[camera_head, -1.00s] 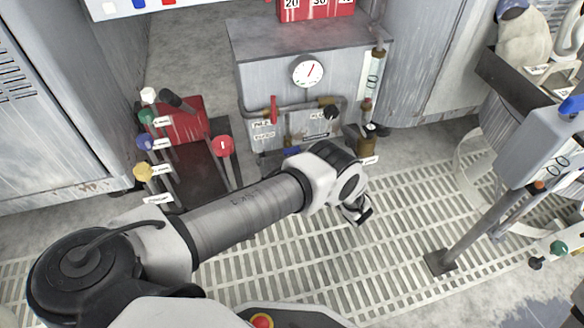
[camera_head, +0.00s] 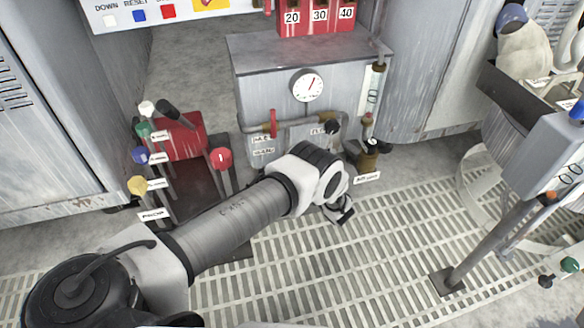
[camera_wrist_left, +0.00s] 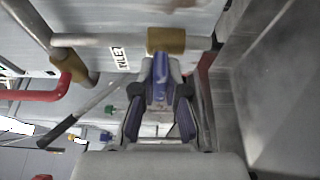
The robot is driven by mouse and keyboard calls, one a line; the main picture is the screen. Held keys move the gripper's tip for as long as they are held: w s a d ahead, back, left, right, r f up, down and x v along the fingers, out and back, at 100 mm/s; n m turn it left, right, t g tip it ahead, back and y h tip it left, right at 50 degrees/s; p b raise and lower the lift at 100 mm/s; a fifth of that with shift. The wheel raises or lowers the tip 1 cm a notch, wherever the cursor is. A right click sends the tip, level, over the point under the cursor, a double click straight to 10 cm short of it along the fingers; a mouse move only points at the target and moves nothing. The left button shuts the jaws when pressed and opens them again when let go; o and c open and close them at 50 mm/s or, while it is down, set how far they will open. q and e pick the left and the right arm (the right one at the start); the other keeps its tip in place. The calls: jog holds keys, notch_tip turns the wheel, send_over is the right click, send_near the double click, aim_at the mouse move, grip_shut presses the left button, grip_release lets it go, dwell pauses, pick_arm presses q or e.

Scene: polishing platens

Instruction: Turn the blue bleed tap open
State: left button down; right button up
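In the left wrist view the blue bleed tap (camera_wrist_left: 160,82) is a blue lever hanging from a brass fitting (camera_wrist_left: 166,40) on a pipe. The fingers of my left gripper (camera_wrist_left: 160,92) lie on both sides of this lever, with their tips against it and no clear gap. In the head view my left arm reaches across to the grey cabinet (camera_head: 258,90) with the round gauge. Its wrist (camera_head: 312,175) covers the blue tap and the fingers there. My right gripper is not in view.
A red lever (camera_head: 273,123) and a brass valve (camera_head: 367,160) flank the tap's place on the cabinet. A red-topped stand with coloured knobs (camera_head: 140,155) is at left. A grey post with a box (camera_head: 545,150) stands at right.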

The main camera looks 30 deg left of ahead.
pick_arm(q)
jog(key=shift+n, duration=0.3)
jog(key=n+p, duration=0.1)
jog(key=n+h+p, duration=0.1)
jog(key=shift+r+n+h, duration=0.2)
jog(key=shift+n+h, duration=0.1)
jog(key=shift+n, duration=0.1)
jog(key=n+h+p, duration=0.1)
jog(key=n+p, duration=0.2)
jog(key=shift+n+t+h, duration=0.3)
jog(key=shift+h, duration=0.1)
jog(key=n+t+h+p, duration=0.1)
jog(key=n+h+p, duration=0.1)
jog(key=p, duration=0.3)
jog(key=shift+n, duration=0.9)
jog(key=shift+f+n+t+h+p, duration=0.15)
jog(key=shift+n+t+h+p, duration=0.7)
jog(key=shift+n+p, duration=0.7)
jog(key=c, duration=1.2)
grip_release()
